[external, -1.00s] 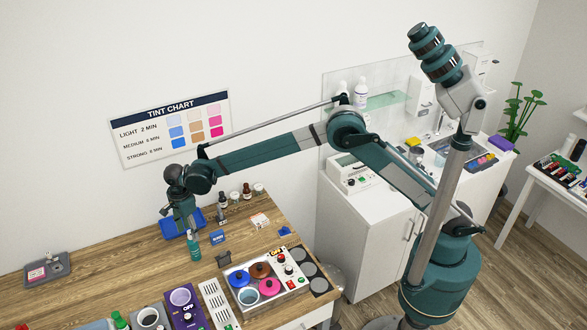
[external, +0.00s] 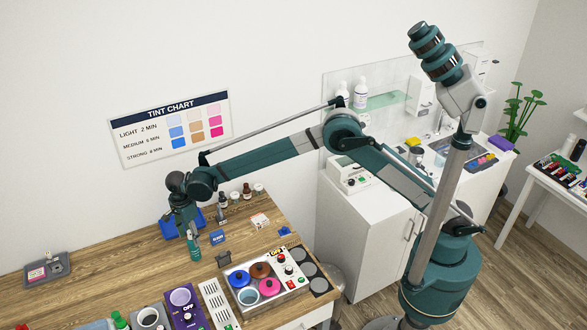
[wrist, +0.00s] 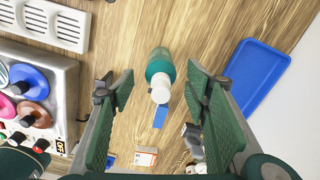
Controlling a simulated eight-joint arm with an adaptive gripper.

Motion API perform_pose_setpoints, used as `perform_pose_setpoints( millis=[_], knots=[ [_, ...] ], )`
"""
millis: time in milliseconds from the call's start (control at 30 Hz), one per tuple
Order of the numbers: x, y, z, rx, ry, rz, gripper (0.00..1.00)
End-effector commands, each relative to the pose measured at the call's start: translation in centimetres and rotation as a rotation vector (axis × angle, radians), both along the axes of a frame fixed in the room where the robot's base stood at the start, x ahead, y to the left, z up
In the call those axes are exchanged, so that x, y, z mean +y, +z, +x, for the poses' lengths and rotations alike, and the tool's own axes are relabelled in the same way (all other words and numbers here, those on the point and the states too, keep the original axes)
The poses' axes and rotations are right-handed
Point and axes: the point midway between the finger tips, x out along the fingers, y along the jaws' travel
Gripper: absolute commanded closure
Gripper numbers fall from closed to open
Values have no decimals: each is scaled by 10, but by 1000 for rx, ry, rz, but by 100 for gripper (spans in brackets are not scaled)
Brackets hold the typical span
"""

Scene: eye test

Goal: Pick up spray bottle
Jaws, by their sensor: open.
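The spray bottle (external: 193,247) is teal with a pale top and stands upright on the wooden table in the external view. In the wrist view the bottle (wrist: 160,68) shows between and beyond the fingertips, white cap toward the camera. My gripper (external: 187,229) is just above and beside the bottle and hides part of its top in the external view. In the wrist view my gripper (wrist: 158,88) is open, one finger on each side of the bottle's line, with visible gaps.
A blue tray (wrist: 250,80) lies right of the bottle in the wrist view. A metal tray with coloured pots (external: 262,278) and a white slotted block (wrist: 45,20) are on the other side. A small blue box (external: 218,237) is close to the bottle. Bare wood (external: 120,262) lies left.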

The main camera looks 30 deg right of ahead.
Motion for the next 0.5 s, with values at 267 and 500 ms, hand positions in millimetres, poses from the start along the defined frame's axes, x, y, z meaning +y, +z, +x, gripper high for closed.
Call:
perform_pose_setpoints(
  millis=[267,500],
  knots=[
    [1,-30,1,0,0,0,53],
    [1,-43,1,0,0,0,53]
  ],
)
